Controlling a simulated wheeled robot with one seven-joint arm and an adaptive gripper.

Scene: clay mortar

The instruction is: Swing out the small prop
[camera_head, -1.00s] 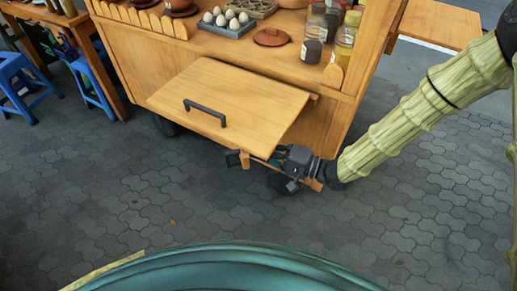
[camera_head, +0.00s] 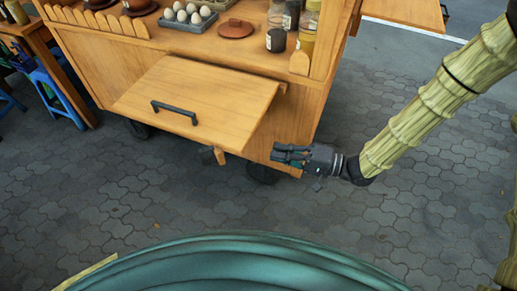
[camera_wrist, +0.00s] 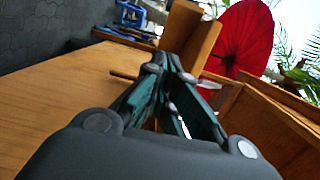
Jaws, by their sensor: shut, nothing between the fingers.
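A small wooden prop (camera_head: 220,157) with a dark block (camera_head: 207,155) beside it shows below the front edge of the cart's raised flap (camera_head: 195,90). Its upper part is hidden by the flap. My gripper (camera_head: 275,152) is shut and empty, to the right of the prop and apart from it, by the cart's lower front. In the wrist view my fingertips (camera_wrist: 170,62) point toward an upright wooden piece (camera_wrist: 190,35); I cannot tell whether it is the prop. The flap also seems to fill the left of the wrist view (camera_wrist: 60,95).
The flap has a dark handle (camera_head: 175,112). Blue stools (camera_head: 58,98) stand at left. The paving (camera_head: 130,190) before the cart is clear.

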